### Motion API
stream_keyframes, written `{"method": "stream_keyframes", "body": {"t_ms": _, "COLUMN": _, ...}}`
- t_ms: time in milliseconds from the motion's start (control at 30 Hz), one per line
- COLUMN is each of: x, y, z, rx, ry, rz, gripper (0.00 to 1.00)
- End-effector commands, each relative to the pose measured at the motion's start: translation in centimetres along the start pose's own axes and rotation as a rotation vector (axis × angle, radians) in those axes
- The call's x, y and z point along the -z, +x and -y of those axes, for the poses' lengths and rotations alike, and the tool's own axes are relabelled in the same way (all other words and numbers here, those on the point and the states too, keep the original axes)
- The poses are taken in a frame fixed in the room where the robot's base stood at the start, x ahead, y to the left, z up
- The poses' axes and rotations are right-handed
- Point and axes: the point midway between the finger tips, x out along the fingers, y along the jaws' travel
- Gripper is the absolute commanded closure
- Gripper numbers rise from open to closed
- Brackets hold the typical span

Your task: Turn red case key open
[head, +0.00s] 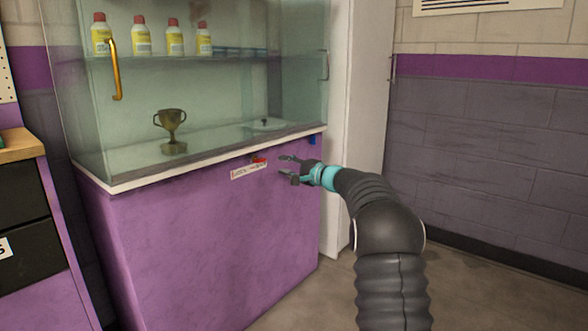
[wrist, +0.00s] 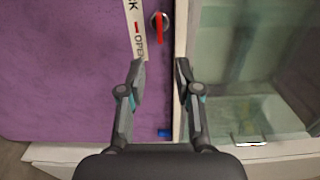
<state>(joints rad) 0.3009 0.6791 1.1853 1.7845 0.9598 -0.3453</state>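The red key (head: 258,160) sits in a lock on the upper edge of the purple cabinet front, just under the glass case (head: 215,95). In the wrist view the red key (wrist: 159,27) stands in a round metal lock, beside a white label strip (wrist: 136,30) with a red mark and the letters "OPEN". The strip also shows in the head view (head: 243,173). My gripper (head: 284,168) is open and empty, to the right of the key in the head view. In the wrist view my gripper's fingertips (wrist: 160,68) are spread apart, below the key, with nothing between them.
A gold trophy (head: 170,131) stands inside the case, with several yellow bottles (head: 142,35) on the shelf above. A gold handle (head: 115,70) is on the glass. A small blue piece (head: 312,139) is at the cabinet's right. Wooden-topped drawers (head: 18,147) stand at left.

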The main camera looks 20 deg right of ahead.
Motion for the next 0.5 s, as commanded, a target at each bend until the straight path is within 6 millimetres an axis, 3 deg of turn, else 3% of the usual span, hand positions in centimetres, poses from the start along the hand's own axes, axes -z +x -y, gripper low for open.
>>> {"method": "stream_keyframes", "body": {"t_ms": 200, "x": 0.0, "y": -2.6, "z": 0.0, "rx": 0.000, "ry": 0.000, "rz": -0.001, "gripper": 0.67}}
{"method": "stream_keyframes", "body": {"t_ms": 500, "x": 0.0, "y": -3.3, "z": 0.0, "rx": 0.000, "ry": 0.000, "rz": 0.000, "gripper": 0.67}}
